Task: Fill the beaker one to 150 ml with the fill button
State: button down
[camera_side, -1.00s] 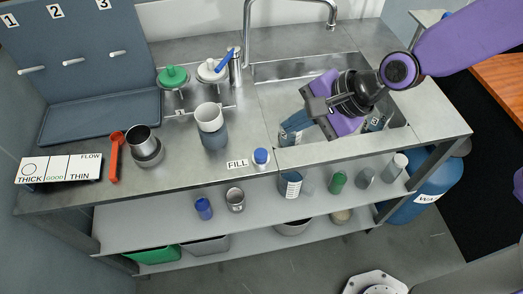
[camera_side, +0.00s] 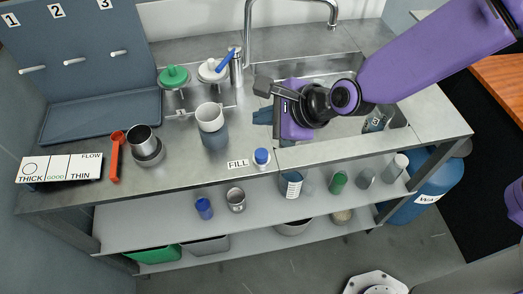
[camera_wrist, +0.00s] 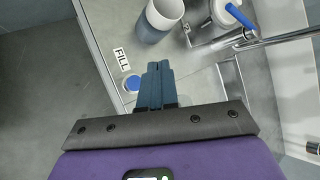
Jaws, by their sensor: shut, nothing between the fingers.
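The fill button (camera_side: 261,156) is a blue round cap at the counter's front edge, beside a FILL label (camera_side: 237,164). It also shows in the wrist view (camera_wrist: 132,83), just left of my fingers. My gripper (camera_side: 262,117) is shut and empty above the left edge of the sink, up and apart from the button. Its blue-grey fingers (camera_wrist: 158,66) lie together in the wrist view. A white-topped cup with a blue-grey lower part (camera_side: 211,124) stands upright left of the gripper. I cannot tell which vessel is beaker one, and no fill level is readable.
The steel faucet (camera_side: 246,45) rises behind the sink. The counter between the cup and button is clear.

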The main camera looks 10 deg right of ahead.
aim_at(265, 156)
jog(key=shift+f, duration=4.3)
jog(key=shift+f, duration=0.2)
jog(key=shift+f, duration=0.25)
jog(key=shift+f, duration=0.5)
dwell(2.8)
